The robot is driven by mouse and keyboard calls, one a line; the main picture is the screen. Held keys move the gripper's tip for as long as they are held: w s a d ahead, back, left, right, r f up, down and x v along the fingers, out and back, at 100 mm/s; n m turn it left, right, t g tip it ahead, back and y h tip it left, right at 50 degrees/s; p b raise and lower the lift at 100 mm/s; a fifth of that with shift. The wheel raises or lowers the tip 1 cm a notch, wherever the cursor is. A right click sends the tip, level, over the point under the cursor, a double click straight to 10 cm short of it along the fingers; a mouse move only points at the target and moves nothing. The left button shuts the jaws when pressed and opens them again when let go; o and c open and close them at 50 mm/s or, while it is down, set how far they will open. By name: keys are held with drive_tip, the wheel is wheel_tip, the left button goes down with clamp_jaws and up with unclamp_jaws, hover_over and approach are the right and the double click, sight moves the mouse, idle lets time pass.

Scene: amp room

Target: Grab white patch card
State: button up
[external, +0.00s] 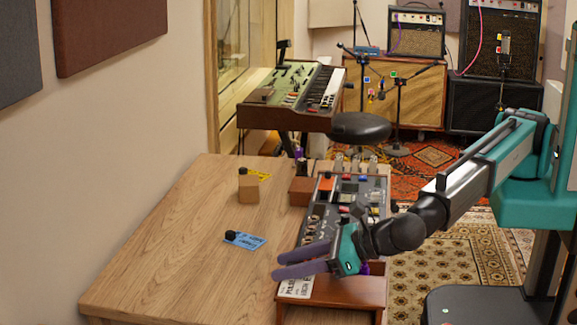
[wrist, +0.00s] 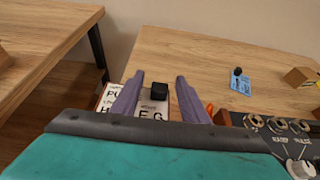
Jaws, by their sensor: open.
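The white patch card (external: 297,288), printed with black letters, lies at the near left end of the mixer and its wooden case, partly hidden under my gripper (external: 274,264). In the wrist view the white card (wrist: 151,106) shows between and beyond the two purple fingers, with a black knob (wrist: 157,91) on it. My gripper (wrist: 158,79) is open, with one finger on each side of the knob. The fingers do not visibly press on it. The card's near part is hidden behind my gripper body.
A blue card (external: 246,241) with a black knob lies on the wooden desk (external: 180,250). A yellow card (external: 258,174) lies behind a wooden block (external: 248,189). The mixer (external: 345,205) runs along the desk's right side. The left of the desk is clear.

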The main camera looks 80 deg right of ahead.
idle(0.4)
clamp_jaws()
drive_tip(key=shift+r, duration=0.1)
drive_tip(key=shift+r, duration=1.45)
drive_tip(key=shift+s+d+r, duration=0.15)
drive_tip(key=shift+d+r, duration=0.05)
drive_tip(key=shift+r, duration=0.05)
drive_tip(key=s+d+r+b, duration=0.1)
drive_tip(key=s+d, duration=0.9)
drive_tip(key=s, duration=0.1)
drive_tip(key=shift+s+d+r, duration=0.2)
drive_tip(key=shift+s+d, duration=0.05)
